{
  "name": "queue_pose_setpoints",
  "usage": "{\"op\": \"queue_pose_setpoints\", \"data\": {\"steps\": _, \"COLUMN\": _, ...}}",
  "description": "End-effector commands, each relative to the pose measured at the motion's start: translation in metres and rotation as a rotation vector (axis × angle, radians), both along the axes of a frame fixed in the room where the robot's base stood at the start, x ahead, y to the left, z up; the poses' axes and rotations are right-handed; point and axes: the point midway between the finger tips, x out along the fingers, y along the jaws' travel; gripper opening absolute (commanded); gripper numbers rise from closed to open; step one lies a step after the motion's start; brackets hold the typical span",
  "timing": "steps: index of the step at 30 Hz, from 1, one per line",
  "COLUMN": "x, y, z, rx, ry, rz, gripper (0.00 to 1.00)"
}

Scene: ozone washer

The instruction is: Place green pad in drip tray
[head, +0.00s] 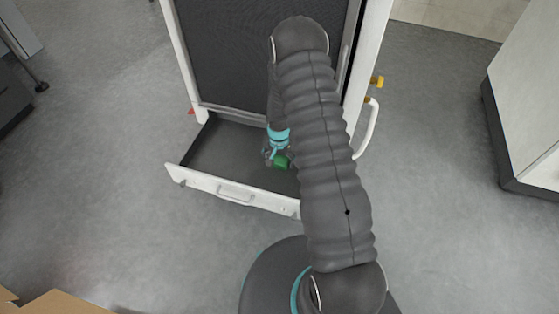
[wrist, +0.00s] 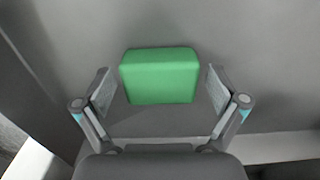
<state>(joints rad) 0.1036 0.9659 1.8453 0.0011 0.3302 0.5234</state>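The green pad (head: 281,161) is inside the pulled-out drip tray (head: 222,150), towards its right side. The pad also shows in the wrist view (wrist: 160,76), between my two fingers. My gripper (head: 274,157) is over the tray, right at the pad. In the wrist view its fingers (wrist: 160,92) stand apart, with a narrow gap on each side of the pad. The pad appears to rest on the grey tray floor. My arm hides the right part of the tray in the head view.
The washer (head: 255,55) has a dark mesh panel and a white frame, with a handle (head: 368,130) on the right. The tray's white front wall (head: 200,182) has a handle. A white cabinet (head: 530,100) stands at far right. Floor left of the tray is clear.

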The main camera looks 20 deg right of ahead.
Motion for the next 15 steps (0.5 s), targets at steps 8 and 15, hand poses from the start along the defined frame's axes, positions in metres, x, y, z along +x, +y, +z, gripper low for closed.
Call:
{"op": "queue_pose_setpoints", "data": {"steps": 8, "x": 0.0, "y": 0.0, "z": 0.002, "rx": 0.0, "ry": 0.0, "rz": 0.0, "gripper": 0.97}}
{"op": "queue_pose_setpoints", "data": {"steps": 15, "x": 0.001, "y": 0.0, "z": 0.028, "rx": 0.0, "ry": -0.004, "rz": 0.0, "gripper": 0.97}}
